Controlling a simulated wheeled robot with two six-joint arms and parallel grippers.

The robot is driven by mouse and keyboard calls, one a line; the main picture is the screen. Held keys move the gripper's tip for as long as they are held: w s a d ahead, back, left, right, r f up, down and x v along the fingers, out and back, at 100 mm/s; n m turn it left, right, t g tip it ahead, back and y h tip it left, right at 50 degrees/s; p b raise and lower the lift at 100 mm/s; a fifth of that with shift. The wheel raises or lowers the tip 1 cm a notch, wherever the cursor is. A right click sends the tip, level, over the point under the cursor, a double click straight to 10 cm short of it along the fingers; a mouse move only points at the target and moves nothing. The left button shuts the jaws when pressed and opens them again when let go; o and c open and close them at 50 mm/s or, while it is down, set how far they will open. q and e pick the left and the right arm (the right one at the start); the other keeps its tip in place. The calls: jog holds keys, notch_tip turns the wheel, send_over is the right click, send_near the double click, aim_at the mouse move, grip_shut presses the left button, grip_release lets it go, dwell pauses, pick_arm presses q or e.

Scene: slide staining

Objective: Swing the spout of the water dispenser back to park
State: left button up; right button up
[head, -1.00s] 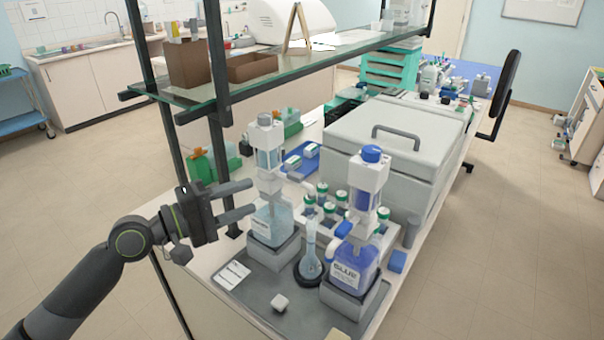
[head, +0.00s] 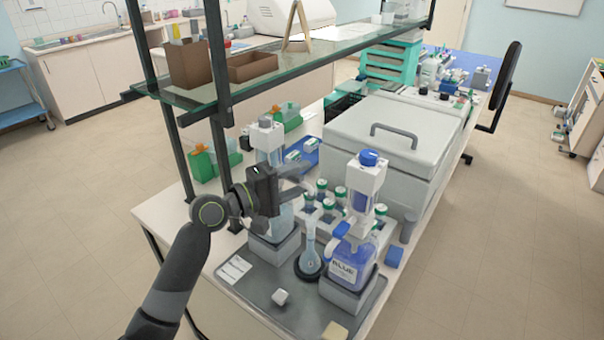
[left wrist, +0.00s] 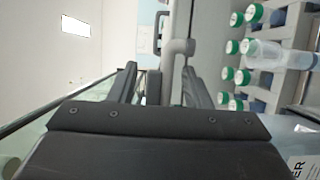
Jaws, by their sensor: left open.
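The water dispenser (head: 267,136) has a pale clear body above a bottle on a grey block, on the left of the grey tray. My left gripper (head: 303,183) is in front of it and hides its middle and part of the bottle. The gripper is open. In the head view the spout is mostly hidden by the gripper. My right gripper is not in view.
A blue dispenser (head: 366,180) with a bottle marked BLUE stands to the right. A flask (head: 310,255) stands between them on the tray (head: 262,290). Green-capped bottles (head: 327,204) are behind. The glass shelf (head: 200,95) and its posts rise at the left.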

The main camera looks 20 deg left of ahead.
pick_arm(q)
jog(key=shift+w+d, duration=0.4)
grip_shut()
